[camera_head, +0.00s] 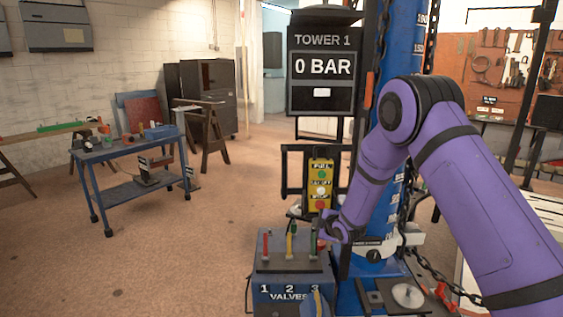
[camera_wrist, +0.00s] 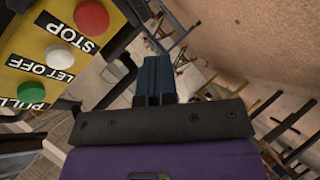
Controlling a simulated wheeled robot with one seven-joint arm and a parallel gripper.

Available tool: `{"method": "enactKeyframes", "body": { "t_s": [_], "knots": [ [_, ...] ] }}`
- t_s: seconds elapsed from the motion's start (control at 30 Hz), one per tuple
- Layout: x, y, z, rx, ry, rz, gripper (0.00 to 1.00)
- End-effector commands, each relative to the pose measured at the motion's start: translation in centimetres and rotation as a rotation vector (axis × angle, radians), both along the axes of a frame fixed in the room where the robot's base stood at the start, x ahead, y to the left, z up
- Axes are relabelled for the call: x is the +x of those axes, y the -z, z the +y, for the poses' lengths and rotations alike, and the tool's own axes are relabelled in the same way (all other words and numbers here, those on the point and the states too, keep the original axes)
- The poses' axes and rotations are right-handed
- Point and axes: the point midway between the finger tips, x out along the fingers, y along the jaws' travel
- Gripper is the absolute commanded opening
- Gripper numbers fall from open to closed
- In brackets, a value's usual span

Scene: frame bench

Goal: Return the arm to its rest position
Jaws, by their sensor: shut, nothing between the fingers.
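My purple arm comes in from the right in the head view and bends down. My gripper (camera_wrist: 155,66) has its dark fingers together and empty in the wrist view. In the head view, the end of the arm is low, just below the yellow button panel (camera_head: 320,184) and beside the levers of the valve box (camera_head: 288,293). In the wrist view, the panel (camera_wrist: 48,62) is close by at the upper left, with red STOP, white LET OFF and green PULL buttons. A gap shows between the fingers and the panel there.
The blue tower column (camera_head: 400,45) stands close behind the arm, with a chain (camera_head: 455,284) at lower right. The TOWER 1 display (camera_head: 323,66) reads 0 BAR. A blue tool cart (camera_head: 130,150) stands at left. Open floor (camera_head: 190,250) lies between cart and valve box.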

Motion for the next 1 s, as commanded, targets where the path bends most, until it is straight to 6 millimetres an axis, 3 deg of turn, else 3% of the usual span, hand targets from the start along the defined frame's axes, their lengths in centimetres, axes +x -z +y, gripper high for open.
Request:
{"method": "enactKeyframes", "body": {
  "t_s": [0.03,0.1,0.27,0.47,0.7,1.0],
  "knots": [
    [-0.2,-2.4,-0.8,0.013,0.032,0.016,0.00],
    [-0.7,-5.0,-1.9,0.030,0.080,0.047,0.00],
    [-2.5,-10.7,-4.3,0.077,0.187,0.116,0.00],
    [-6.0,-17.1,-7.3,0.142,0.325,0.201,0.00],
    [-11.8,-23.7,-10.6,0.233,0.490,0.298,0.00],
    [-21.0,-29.8,-14.0,0.357,0.692,0.417,0.00]
  ]
}}
